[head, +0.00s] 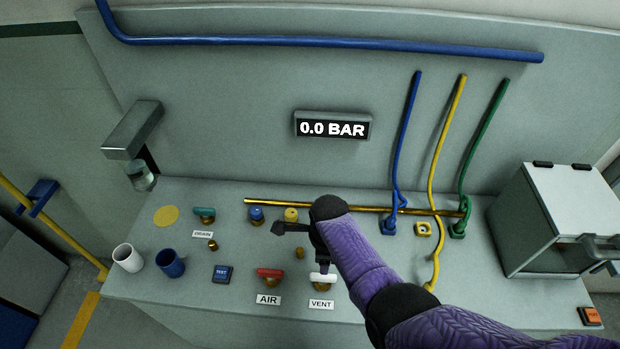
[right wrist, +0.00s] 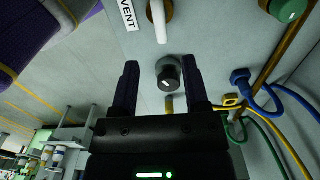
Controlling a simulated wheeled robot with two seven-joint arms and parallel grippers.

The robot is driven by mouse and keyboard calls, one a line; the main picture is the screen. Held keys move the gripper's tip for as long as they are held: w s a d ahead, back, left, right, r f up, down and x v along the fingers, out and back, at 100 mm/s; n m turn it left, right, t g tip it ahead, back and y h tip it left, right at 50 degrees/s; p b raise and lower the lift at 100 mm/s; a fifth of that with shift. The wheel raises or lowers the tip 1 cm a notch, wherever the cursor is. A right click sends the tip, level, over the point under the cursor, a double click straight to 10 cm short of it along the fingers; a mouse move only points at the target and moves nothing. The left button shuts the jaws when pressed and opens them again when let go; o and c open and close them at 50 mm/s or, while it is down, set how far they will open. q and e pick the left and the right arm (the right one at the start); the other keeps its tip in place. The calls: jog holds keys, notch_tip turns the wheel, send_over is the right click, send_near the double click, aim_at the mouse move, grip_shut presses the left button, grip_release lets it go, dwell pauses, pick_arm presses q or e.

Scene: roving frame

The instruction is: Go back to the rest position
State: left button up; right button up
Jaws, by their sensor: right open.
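My right arm comes in from the lower right of the head view, in a purple sleeve with black joints. Its dark gripper (head: 284,228) is over the middle of the bench, near the blue and yellow knobs. In the right wrist view the two fingers of the right gripper (right wrist: 160,64) are apart with nothing held between them. A black round knob (right wrist: 168,75) shows beyond the gap between the fingers. The white vent handle (right wrist: 158,22) and its VENT label (right wrist: 128,13) are above it in that picture. My left gripper is in neither view.
The bench carries a red AIR valve (head: 269,274), a white VENT valve (head: 322,278), a blue cup (head: 170,263) and a white cup (head: 127,257). A grey box (head: 560,215) stands at right, near blue, yellow and green hoses. The display (head: 332,127) reads 0.0 BAR.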

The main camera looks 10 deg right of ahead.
jog(key=shift+s+d+n, duration=0.15)
jog(key=shift+s+n, duration=0.05)
jog(key=shift+n, duration=0.1)
jog(key=s+d+r+n+t, duration=0.2)
jog(key=s+r+n, duration=0.4)
jog(key=s+n, duration=0.4)
jog(key=s+d+r+n+t, duration=0.15)
jog(key=s+r+n, duration=0.35)
jog(key=s+n, duration=0.5)
notch_tip(320, 180, down, 32)
jog(key=d+r+n+g+b, duration=0.1)
jog(key=n+g+b, duration=0.15)
jog(key=b, duration=1.05)
jog(key=s+d+f+b, duration=0.1)
jog(key=s+f+b, duration=0.4)
jog(key=f, duration=0.5)
jog(key=s+d+f+b, duration=0.1)
jog(key=s+f+b, duration=0.3)
jog(key=s+f, duration=0.5)
jog(key=shift+d+f+n+b, duration=0.35)
jog(key=shift+d+f+n, duration=0.1)
jog(key=shift+f, duration=0.3)
